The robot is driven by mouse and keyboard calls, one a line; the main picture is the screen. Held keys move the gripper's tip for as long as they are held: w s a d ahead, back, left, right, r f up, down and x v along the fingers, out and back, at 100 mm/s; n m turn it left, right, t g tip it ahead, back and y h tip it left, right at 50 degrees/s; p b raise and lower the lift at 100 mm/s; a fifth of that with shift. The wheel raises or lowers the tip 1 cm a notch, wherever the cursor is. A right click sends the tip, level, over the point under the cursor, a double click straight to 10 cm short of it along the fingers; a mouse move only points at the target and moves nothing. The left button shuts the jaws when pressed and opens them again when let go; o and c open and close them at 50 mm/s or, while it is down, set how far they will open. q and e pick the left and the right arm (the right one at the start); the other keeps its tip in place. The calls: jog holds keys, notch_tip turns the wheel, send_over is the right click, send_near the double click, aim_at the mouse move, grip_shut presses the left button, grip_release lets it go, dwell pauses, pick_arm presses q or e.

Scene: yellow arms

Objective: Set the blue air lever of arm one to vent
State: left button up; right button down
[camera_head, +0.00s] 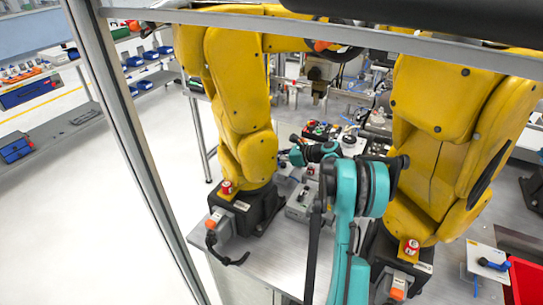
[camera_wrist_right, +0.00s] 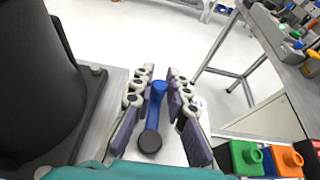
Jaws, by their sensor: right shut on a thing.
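In the right wrist view a blue lever (camera_wrist_right: 158,92) with a dark round end (camera_wrist_right: 150,143) lies between the two grey and purple fingers of my right gripper (camera_wrist_right: 157,88). The fingers are shut on the lever. A light metal plate (camera_wrist_right: 105,110) shows beneath. In the head view my teal right arm reaches up and to the left, its wrist (camera_head: 298,156) beside the left yellow arm (camera_head: 240,110). Its fingers and this lever are not visible there. I cannot read any lever marking. My left gripper is not in view.
A second yellow arm (camera_head: 450,130) stands at right. Near it are another blue lever (camera_head: 492,264) and a red bin (camera_head: 525,282). In the wrist view a black base (camera_wrist_right: 40,80) is close on the left; green (camera_wrist_right: 246,158) and orange (camera_wrist_right: 288,160) blocks are at lower right.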

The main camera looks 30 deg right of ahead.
jog(key=c, duration=1.5)
grip_release()
jog(key=v, duration=0.7)
jog(key=shift+s+d+r, duration=0.1)
jog(key=shift+s+r, duration=0.05)
jog(key=shift+s, duration=0.05)
